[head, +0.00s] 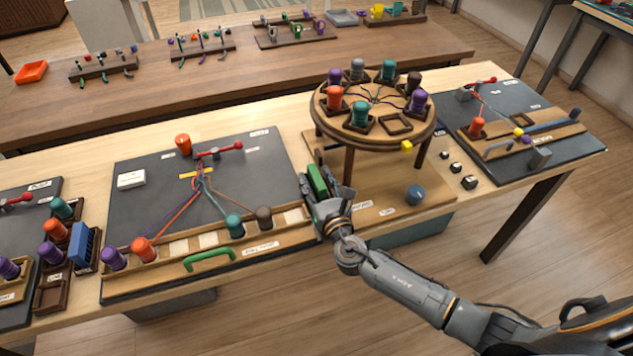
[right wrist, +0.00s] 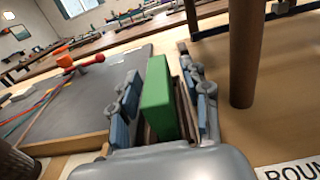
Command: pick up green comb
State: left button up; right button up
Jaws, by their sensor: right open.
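The green comb (head: 318,181) shows as an upright green block at the right end of the middle board, beside the round stand. In the right wrist view the green comb (right wrist: 157,96) stands between my fingers, with a dark holder partly visible at its base. My right gripper (head: 322,192) is open, with one finger on each side of the comb. In the right wrist view gaps show between the comb and the fingers of my right gripper (right wrist: 160,100). The comb's lower part is hidden. My left gripper is not in view.
The round stand (head: 373,134) with several bobbins rises close to my right gripper; its leg (right wrist: 246,55) is near on the right. The dark board (head: 130,210) lies to the left, with cords, bobbins and a green handle (head: 209,260) along its front rail.

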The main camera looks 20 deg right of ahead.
grip_shut()
